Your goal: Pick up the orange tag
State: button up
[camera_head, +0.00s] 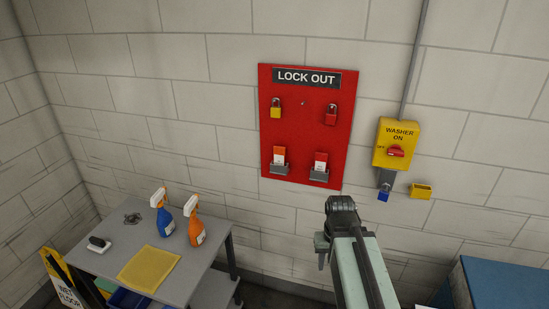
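A red LOCK OUT board (304,110) hangs on the wall. At its lower left, an orange tag with a white lower part (279,154) stands in a grey holder (279,169). At its lower right, a redder tag (321,161) stands in a second grey holder (319,175). My arm reaches up from the bottom edge, below and right of the board. My gripper (322,247) shows only in part, as a grey piece beside the dark joint. It is apart from both tags, and its fingers are too hidden to judge.
A yellow padlock (276,112) and a red padlock (331,118) hang on the board. A grey table (205,258) with spray bottles stands at lower left; a blue box top (510,285) is at lower right.

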aim_at(279, 152)
jog(key=u, duration=1.2)
jog(key=i, duration=0.75)
jog(key=u, duration=1.15)
